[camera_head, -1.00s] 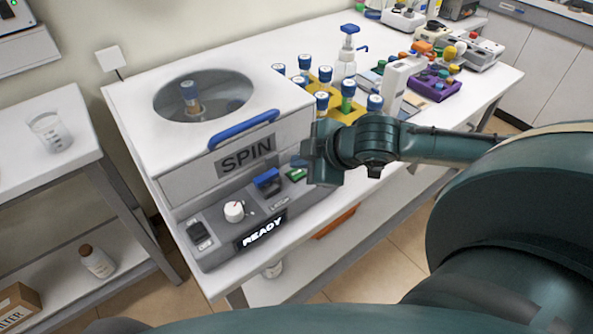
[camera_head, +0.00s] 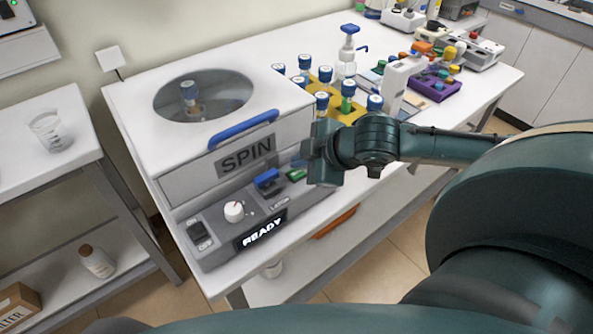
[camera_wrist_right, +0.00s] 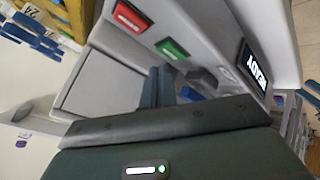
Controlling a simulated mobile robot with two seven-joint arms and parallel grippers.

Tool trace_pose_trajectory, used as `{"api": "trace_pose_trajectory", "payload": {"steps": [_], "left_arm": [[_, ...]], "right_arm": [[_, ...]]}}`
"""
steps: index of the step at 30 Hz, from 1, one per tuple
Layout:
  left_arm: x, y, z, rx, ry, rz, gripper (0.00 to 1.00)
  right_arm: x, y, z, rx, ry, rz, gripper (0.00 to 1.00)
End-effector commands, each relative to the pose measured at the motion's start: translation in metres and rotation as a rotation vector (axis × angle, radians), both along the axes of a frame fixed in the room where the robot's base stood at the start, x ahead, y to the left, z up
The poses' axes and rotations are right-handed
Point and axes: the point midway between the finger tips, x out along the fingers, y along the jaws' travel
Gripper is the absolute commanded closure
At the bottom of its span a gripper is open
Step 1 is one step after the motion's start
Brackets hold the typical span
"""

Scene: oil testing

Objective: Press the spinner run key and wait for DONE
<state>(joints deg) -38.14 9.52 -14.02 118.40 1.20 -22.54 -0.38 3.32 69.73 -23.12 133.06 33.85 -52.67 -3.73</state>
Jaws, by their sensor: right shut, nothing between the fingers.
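The spinner (camera_head: 180,165) is a white and grey machine marked SPIN, with a round clear window and a blue handle. Its sloped front panel has a green key (camera_head: 297,174), and its display (camera_head: 262,232) reads READY. In the right wrist view the green key (camera_wrist_right: 171,49) sits beside a red key (camera_wrist_right: 131,17), with the display (camera_wrist_right: 254,76) to the right. My right gripper (camera_head: 308,157) is shut and empty at the panel's right end, near the green key. Its fingertips (camera_wrist_right: 160,78) appear just below the green key in the wrist view; contact cannot be told. My left gripper is out of view.
A yellow rack (camera_head: 338,112) with several blue-capped tubes stands right behind my right gripper. A pump bottle (camera_head: 346,62) and a purple rack (camera_head: 434,90) are farther back. The panel also carries a white knob (camera_head: 234,211), a black switch (camera_head: 198,232) and a blue latch (camera_head: 267,179).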

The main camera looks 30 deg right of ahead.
Motion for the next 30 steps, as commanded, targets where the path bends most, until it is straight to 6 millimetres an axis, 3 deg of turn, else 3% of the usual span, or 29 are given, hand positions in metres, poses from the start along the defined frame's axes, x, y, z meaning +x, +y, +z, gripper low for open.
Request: {"api": "trace_pose_trajectory", "payload": {"steps": [30], "left_arm": [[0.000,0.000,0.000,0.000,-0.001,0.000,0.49]], "right_arm": [[0.000,0.000,-0.013,0.000,0.002,-0.001,1.00]]}}
